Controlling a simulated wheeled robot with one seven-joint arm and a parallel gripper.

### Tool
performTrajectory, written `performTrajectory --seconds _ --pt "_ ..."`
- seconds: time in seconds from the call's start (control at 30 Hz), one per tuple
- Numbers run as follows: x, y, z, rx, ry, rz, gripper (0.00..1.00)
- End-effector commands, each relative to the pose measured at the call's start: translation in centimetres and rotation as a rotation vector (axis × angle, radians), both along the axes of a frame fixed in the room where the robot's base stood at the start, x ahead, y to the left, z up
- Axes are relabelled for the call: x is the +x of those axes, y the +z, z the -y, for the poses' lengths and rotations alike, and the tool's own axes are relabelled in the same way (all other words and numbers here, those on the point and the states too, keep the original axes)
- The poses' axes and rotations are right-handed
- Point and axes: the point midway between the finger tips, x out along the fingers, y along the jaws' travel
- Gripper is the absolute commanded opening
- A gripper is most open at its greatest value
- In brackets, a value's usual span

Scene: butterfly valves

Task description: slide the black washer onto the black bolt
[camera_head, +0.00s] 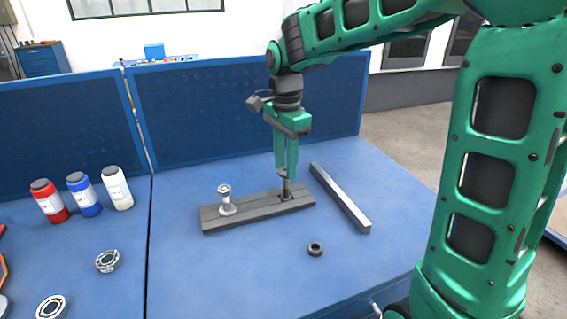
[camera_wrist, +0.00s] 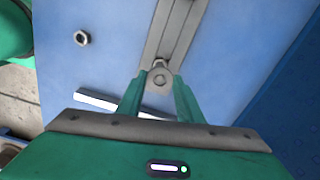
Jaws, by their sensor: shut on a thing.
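My gripper (camera_head: 284,172) points down over the right end of the grey base plate (camera_head: 262,211). Its fingers are shut on the black washer (camera_wrist: 160,80), a dark grey ring at the fingertips in the wrist view. In the head view the washer (camera_head: 282,171) is small and partly hidden by the fingers. The black bolt (camera_head: 287,188) stands upright in the plate just below the fingertips. The washer is at about the height of the bolt's top, well above the plate. I cannot tell whether it is around the bolt or just over it.
A silver bolt (camera_head: 225,198) with parts on it stands at the plate's left end. A black nut (camera_head: 315,248) lies on the blue table in front. A grey bar (camera_head: 340,197) lies to the right. Several bottles (camera_head: 84,194) stand left; blue panels close the back.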

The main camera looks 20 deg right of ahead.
Motion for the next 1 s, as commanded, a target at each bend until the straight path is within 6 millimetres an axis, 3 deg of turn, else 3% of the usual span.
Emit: performTrajectory --seconds 1.0 --pt "-0.04 -0.76 0.01 0.0 0.0 -0.001 0.1"
